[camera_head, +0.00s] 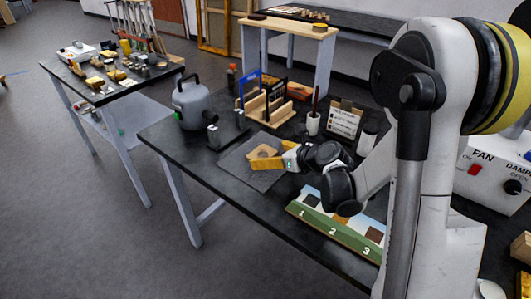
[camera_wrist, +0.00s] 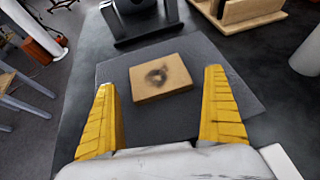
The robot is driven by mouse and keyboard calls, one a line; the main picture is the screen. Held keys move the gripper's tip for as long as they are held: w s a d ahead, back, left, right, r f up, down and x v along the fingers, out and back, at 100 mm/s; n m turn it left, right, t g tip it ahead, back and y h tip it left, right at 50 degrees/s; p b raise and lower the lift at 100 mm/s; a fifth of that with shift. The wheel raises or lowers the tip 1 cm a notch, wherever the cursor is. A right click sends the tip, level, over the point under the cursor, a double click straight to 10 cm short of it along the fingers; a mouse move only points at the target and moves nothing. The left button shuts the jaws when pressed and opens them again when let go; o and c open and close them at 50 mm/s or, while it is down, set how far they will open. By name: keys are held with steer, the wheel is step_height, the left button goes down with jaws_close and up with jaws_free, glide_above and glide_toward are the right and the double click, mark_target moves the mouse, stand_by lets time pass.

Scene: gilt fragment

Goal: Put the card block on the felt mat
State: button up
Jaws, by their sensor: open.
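The card block (camera_wrist: 160,77), a flat tan block with a dark smudged ring on top, lies on the dark grey felt mat (camera_wrist: 160,120) in the wrist view. The block also shows in the head view (camera_head: 263,151), partly behind my yellow fingers, and the mat (camera_head: 240,174) lies near the table's front edge. My gripper (camera_wrist: 163,112) is open and empty. Its two fingers stand apart on the near side of the block, to its left and right, with clear gaps and no visible contact. In the head view my gripper (camera_head: 267,162) is over the mat.
A grey canister (camera_head: 190,103) and a dark stand (camera_head: 227,130) are at the left. A wooden rack (camera_head: 266,105) stands behind the mat. A cup with tools (camera_head: 313,124), a card stand (camera_head: 344,119) and a numbered board (camera_head: 335,225) are to the right.

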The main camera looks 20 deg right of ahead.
steer(key=p+v, duration=0.2)
steer(key=v, duration=0.7)
steer(key=shift+s+r+p, duration=0.15)
steer(key=shift+p, duration=0.2)
steer(key=s+a+r+n+g+h, duration=0.1)
steer(key=s+r+n, duration=0.3)
steer(key=s+n, duration=0.6)
steer(key=s+a+r+n+g+h, duration=0.2)
steer(key=s+n, duration=0.8)
steer(key=n, duration=1)
step_height(320, 180, up, 2)
steer(key=a+h, duration=0.2)
steer(key=shift+s+r+n+g+h, duration=0.15)
steer(key=shift+s+n+g+h, duration=0.15)
steer(key=shift+n, duration=0.1)
steer(key=shift+w, duration=0.1)
